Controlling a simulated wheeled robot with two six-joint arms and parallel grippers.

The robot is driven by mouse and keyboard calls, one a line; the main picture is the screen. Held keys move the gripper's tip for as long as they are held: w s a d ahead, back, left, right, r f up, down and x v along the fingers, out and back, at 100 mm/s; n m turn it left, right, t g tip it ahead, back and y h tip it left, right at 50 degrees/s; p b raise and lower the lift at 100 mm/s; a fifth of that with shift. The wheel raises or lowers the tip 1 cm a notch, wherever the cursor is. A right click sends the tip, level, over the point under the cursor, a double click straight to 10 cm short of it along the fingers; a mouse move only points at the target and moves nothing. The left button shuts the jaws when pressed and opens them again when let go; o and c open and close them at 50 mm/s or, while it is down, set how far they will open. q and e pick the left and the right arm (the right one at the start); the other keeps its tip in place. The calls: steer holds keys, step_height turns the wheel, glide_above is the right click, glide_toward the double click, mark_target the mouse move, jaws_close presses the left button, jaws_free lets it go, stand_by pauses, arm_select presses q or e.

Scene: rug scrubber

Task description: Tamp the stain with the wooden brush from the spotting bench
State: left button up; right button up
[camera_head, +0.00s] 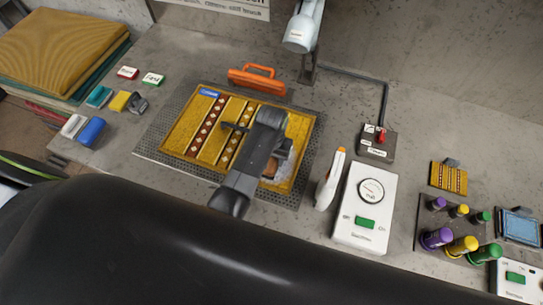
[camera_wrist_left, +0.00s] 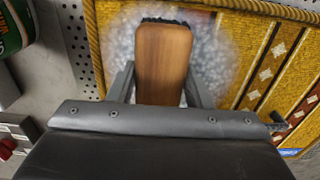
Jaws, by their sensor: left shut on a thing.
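My left gripper (camera_head: 272,160) is over the right part of a yellow patterned rug (camera_head: 190,132) on the perforated bench plate. It is shut on the wooden brush (camera_wrist_left: 163,62), whose brown back shows between the two fingers in the left wrist view. Dark bristles show at the brush's far end. A whitish, foamy patch (camera_wrist_left: 217,62) surrounds the brush on the rug; part of it also shows in the head view (camera_head: 283,184). The brush hides the middle of this patch. I cannot tell whether the bristles touch the rug. My right gripper is not in view.
An orange-handled tool (camera_head: 257,79) lies at the rug's back edge. A white gauge box (camera_head: 366,208) and white spray-like tool (camera_head: 329,180) stand to the right. Several coloured bottles (camera_head: 460,246) are farther right. Blue and yellow blocks (camera_head: 91,132) lie at the left.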

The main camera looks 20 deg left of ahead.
arm_select(q)
steer(key=shift+r, duration=0.55)
steer(key=shift+f, duration=0.55)
steer(key=shift+f, duration=0.1)
stand_by(1.5)
steer(key=shift+r, duration=3.55)
steer(key=shift+w, duration=0.1)
